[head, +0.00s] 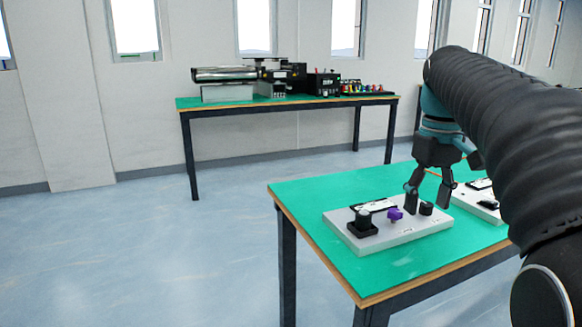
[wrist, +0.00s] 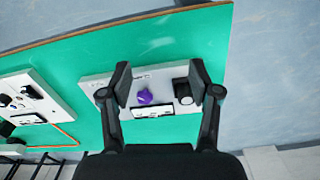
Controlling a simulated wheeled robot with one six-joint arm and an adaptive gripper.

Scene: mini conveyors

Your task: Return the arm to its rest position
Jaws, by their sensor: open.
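My gripper (head: 428,203) hangs from the dark arm at the right of the head view, above a white board (head: 400,236) on the green table. Its two fingers are apart with nothing between them, and the wrist view also shows the open gripper (wrist: 162,92). A small purple part (head: 394,214) sits on the board, left of the fingers in the head view; in the wrist view the purple part (wrist: 145,96) appears between the fingers, farther off. Black blocks (head: 362,225) stand on the same board. Whether the fingertips touch the board is hard to tell.
The green table (head: 310,195) carries a second white board (head: 470,200) at the right, with an orange cable (wrist: 62,142) near it in the wrist view. A back table (head: 290,102) with machines stands by the wall. Open floor (head: 120,250) lies to the left.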

